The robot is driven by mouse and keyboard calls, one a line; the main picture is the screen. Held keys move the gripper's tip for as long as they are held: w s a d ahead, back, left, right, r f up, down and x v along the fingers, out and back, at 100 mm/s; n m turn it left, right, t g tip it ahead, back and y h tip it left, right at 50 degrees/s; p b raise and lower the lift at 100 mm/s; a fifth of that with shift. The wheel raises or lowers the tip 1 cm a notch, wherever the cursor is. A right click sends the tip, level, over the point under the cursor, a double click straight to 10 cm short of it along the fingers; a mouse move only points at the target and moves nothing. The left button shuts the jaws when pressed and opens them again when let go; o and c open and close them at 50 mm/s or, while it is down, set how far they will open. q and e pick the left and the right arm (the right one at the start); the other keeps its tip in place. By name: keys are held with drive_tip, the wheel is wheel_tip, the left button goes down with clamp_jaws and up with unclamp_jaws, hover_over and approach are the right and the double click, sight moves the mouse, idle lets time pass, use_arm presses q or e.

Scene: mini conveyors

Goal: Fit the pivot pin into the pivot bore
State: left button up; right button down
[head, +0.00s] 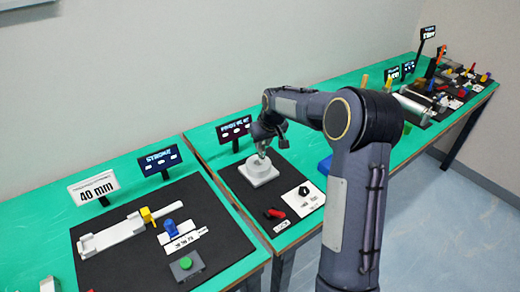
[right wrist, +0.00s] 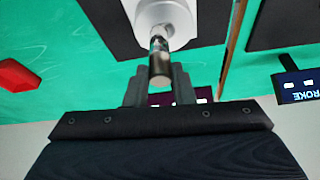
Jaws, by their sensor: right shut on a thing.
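The white round block (head: 259,179) with the bore stands on a square base on the dark mat of the middle table. My right gripper (head: 263,150) is just above it, pointing down. In the right wrist view the gripper (right wrist: 160,84) is shut on the metal pivot pin (right wrist: 160,64), a short shiny cylinder between the fingers. The pin's far end is over the middle of the white block (right wrist: 181,18). Whether its tip is inside the bore or just above it cannot be told. My left gripper is out of view.
A black nut on a white card (head: 304,191) and a red part (head: 274,213) lie on the same mat. A sign (head: 234,130) stands behind the block. The left table holds a white slide rig (head: 112,235), a blue part and a green button box.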

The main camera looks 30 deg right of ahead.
sight(260, 162)
drive_tip(key=shift+w+a+f, duration=0.1)
drive_tip(key=shift+w+f, duration=0.1)
drive_tip(key=shift+w+a+f, duration=0.15)
drive_tip(key=shift+f, duration=0.85)
drive_tip(key=shift+w+a+f, duration=0.1)
drive_tip(key=shift+f, duration=0.9)
drive_tip(key=shift+f, duration=0.1)
drive_tip(key=c, duration=1.2)
unclamp_jaws()
drive_tip(key=shift+c, duration=0.2)
